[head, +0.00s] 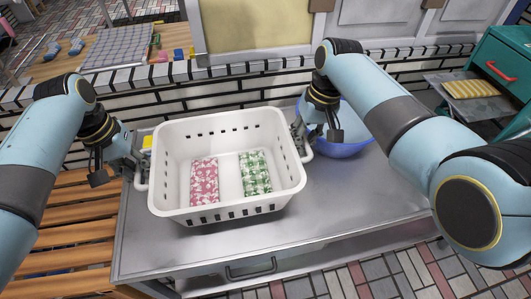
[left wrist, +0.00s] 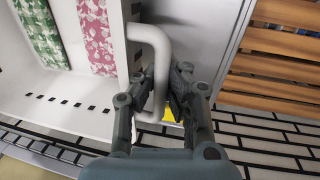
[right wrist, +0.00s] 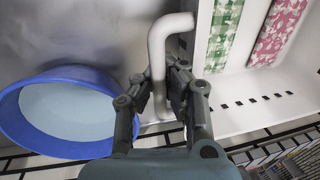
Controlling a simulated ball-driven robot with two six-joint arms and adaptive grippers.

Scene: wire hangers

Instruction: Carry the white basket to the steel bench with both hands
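The white basket (head: 227,211) is over the steel bench (head: 330,215), upright. I cannot tell whether its base touches the bench top. A red-patterned cloth (head: 204,182) and a green-patterned cloth (head: 255,174) lie inside it. My left gripper (head: 138,168) is shut on the basket's left handle, and the bar (left wrist: 160,75) runs between its fingers in the left wrist view. My right gripper (head: 303,137) is shut on the right handle, whose bar (right wrist: 157,65) runs between its fingers in the right wrist view.
A blue basin (head: 345,149) stands on the bench close to the right gripper. A small yellow thing (head: 147,141) lies behind the left gripper. A slatted wooden surface (head: 75,235) is at the left. A brick-edged wall runs behind the bench. Bare bench top shows in front of the basket.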

